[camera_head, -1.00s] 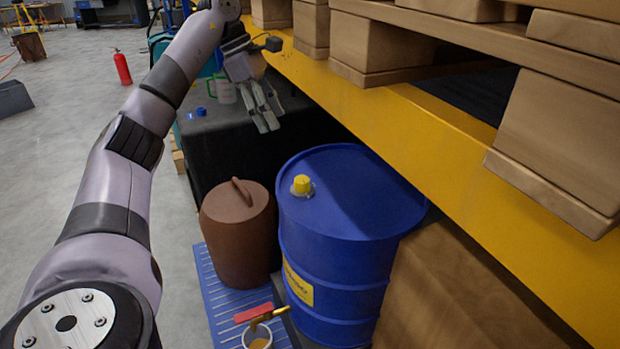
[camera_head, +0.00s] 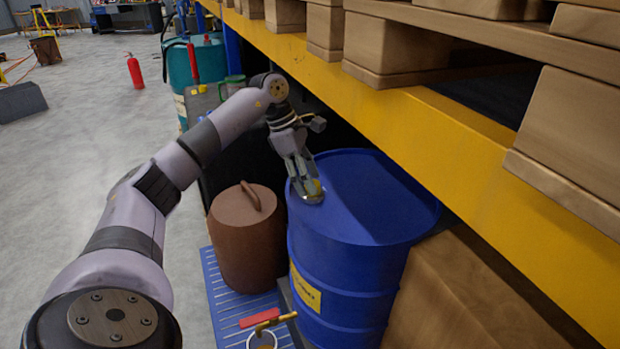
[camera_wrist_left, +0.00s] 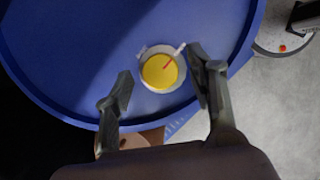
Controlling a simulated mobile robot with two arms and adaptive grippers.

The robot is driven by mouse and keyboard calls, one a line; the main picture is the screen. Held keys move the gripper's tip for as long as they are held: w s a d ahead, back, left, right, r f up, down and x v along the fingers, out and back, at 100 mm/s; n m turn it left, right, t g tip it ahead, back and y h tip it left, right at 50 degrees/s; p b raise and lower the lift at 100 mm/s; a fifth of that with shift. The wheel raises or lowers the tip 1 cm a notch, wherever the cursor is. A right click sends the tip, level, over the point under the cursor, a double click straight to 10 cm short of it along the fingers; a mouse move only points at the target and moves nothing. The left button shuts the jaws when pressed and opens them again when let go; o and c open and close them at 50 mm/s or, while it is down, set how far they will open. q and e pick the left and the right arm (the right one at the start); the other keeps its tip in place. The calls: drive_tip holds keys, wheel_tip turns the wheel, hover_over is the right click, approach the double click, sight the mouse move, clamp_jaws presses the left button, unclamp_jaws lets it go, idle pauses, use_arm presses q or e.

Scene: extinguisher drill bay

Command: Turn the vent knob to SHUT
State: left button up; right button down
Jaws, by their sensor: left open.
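The vent knob (camera_wrist_left: 163,71) is a yellow round cap on a pale ring, on top of the blue drum (camera_head: 375,200). A red line on it points to the upper right in the left wrist view, towards a small white tab on the ring. In the head view the knob (camera_head: 314,187) is partly hidden by my fingers. My left gripper (camera_head: 306,188) is open and points down at the knob. In the left wrist view its fingers stand on either side of the knob, apart from it. I cannot tell how high they are above it. My right gripper is not in view.
A yellow rack beam (camera_head: 420,115) with pallets runs above and right of the drum. A brown lidded can (camera_head: 245,235) stands left of it on a blue slatted base (camera_head: 222,300). A cardboard box (camera_head: 455,290) is at its right. Open floor lies left.

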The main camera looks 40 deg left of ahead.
use_arm(q)
drive_tip(key=shift+d+f, duration=0.15)
drive_tip(key=shift+f, duration=0.2)
drive_tip(key=shift+c, duration=0.2)
drive_tip(key=c, duration=1.1)
